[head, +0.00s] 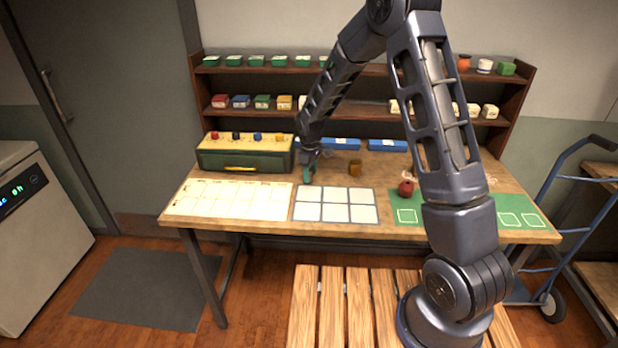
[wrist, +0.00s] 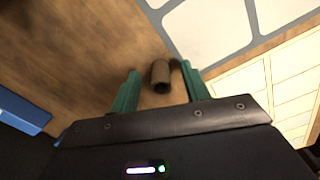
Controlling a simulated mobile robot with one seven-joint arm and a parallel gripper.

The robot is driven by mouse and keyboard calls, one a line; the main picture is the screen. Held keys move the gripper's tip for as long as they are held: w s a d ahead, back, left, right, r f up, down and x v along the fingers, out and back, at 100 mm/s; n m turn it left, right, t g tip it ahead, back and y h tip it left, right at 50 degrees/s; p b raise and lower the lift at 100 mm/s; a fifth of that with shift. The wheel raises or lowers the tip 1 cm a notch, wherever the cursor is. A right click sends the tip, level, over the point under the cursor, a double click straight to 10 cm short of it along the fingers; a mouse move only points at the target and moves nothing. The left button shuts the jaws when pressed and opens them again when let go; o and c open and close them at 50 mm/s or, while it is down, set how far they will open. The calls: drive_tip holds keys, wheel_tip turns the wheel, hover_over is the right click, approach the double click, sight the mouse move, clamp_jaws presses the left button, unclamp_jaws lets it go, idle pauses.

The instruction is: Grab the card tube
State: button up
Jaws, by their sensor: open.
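The card tube (wrist: 160,76), short and brown with a dark open end, is in the wrist view on the wooden tabletop near a corner of the grid mat. My gripper (wrist: 160,82) has its two teal fingers spread, one on each side of the tube. A gap shows on both sides, so the fingers do not appear to touch it. In the head view my gripper (head: 309,172) is low over the table at the back left of the grid mat; I cannot make out the tube there.
The white-celled grid mat (head: 335,189) and a cream sheet (head: 228,184) lie in front. A green-and-cream box (head: 245,160) stands left. A small amber object (head: 355,167) is to the right, with blue bins (head: 387,145) behind. A red round object (head: 405,188) sits farther right.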

clamp_jaws()
idle(0.3)
